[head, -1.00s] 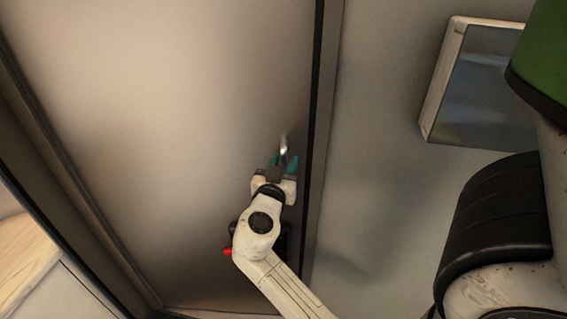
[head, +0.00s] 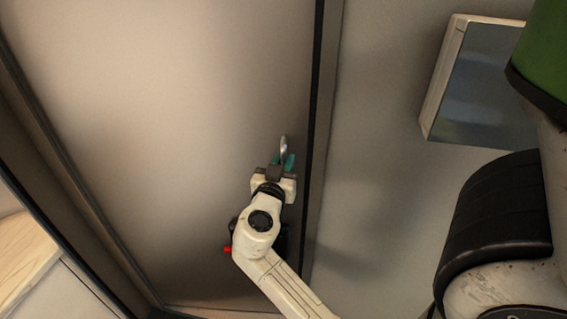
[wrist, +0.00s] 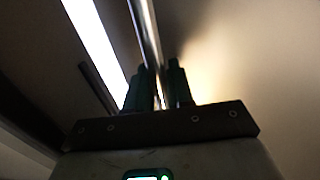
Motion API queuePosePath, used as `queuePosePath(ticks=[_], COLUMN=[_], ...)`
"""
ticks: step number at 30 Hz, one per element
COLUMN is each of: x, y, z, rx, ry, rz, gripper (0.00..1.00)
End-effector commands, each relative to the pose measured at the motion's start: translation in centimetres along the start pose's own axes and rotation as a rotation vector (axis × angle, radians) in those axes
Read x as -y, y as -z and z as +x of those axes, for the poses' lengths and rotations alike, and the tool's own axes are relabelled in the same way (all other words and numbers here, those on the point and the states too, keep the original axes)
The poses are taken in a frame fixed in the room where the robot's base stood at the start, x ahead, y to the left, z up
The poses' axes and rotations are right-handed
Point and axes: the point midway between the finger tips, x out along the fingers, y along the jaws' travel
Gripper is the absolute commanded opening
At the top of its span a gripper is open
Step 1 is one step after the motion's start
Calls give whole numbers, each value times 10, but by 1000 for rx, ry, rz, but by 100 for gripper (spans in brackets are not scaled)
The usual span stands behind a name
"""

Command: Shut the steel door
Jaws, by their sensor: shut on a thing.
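The steel door (head: 170,110) is a large, flat grey panel filling the left and middle of the head view. A short metal handle (head: 284,146) stands near its right edge, beside a dark vertical strip. My gripper (head: 282,163), with teal fingers, is shut on the handle. In the wrist view the handle is a shiny bar (wrist: 146,40) running between the dark fingers (wrist: 158,88). The fingers cover part of the bar. The door panel appears close to the dark strip; I cannot tell whether it is fully shut.
A plain wall (head: 385,200) lies right of the door, with a framed grey panel (head: 480,85) mounted on it. A pale wooden surface (head: 22,255) above a white front shows at lower left, beyond the door's left edge.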

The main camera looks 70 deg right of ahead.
Motion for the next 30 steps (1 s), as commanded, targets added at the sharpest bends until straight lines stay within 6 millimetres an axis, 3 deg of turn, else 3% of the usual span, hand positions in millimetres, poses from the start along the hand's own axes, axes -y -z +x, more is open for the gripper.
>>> queuePosePath(ticks=[4, 12, 15, 26, 27, 30], x=[2, 4, 4, 3, 4, 3], y=[-3, -3, -1, 1, 1, 0], z=[-21, -86, -99, -105, -105, -104], rx=[-4, -4, -3, -2, -2, -1], ry=[7, 11, 9, 9, 9, 8], rz=[1, 3, 1, -1, -1, 0], gripper=[0, 0, 0, 0, 20, 30])
